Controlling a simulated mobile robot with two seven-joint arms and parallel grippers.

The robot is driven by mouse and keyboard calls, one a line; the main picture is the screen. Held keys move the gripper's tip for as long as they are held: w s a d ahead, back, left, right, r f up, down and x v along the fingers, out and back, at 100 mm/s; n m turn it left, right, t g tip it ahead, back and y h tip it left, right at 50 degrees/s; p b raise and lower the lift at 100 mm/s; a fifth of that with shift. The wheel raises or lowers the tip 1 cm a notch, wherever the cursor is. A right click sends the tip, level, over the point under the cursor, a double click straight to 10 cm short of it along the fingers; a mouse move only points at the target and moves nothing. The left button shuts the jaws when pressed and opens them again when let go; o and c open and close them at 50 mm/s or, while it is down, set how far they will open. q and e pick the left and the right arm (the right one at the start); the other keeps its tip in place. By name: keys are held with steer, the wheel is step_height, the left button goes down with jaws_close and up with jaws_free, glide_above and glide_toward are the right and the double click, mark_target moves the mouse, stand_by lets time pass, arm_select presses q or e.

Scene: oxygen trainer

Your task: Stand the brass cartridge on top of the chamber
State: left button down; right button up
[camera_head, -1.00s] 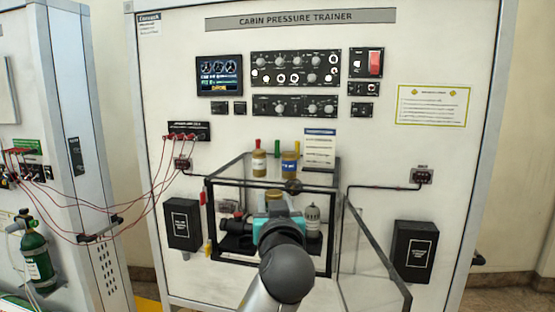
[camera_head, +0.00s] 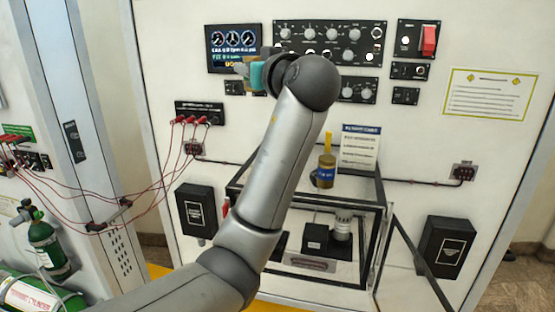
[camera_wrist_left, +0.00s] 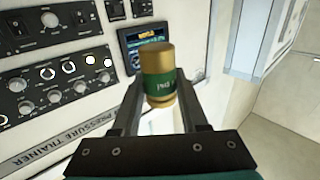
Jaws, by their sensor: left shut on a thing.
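The brass cartridge with a green label (camera_wrist_left: 158,72) is between the fingers of my left gripper (camera_head: 252,72), which is shut on it. In the head view the cartridge (camera_head: 241,68) shows only as a small piece, held high in front of the panel's display. The chamber (camera_head: 378,205) is a clear box with a black frame, below and right of the gripper. My arm hides the left part of the top. My right gripper is not in view.
The chamber's clear door (camera_head: 418,262) stands open to the right. A grey-white canister (camera_head: 343,226) and a black block are inside. A placard (camera_head: 360,147) stands behind the top. Red cables (camera_head: 165,165) hang at left, near green cylinders (camera_head: 47,245).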

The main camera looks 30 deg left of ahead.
arm_select(q)
step_height(320, 180, down, 13)
steer(key=shift+s+f+p, duration=0.1)
steer(key=shift+f+p, duration=0.05)
steer(key=shift+p, duration=0.65)
steer(key=shift+f, duration=0.65)
step_height(320, 180, down, 4)
steer(key=shift+r+p, duration=0.25)
steer(key=shift+p, duration=0.05)
steer(key=shift+f, duration=0.2)
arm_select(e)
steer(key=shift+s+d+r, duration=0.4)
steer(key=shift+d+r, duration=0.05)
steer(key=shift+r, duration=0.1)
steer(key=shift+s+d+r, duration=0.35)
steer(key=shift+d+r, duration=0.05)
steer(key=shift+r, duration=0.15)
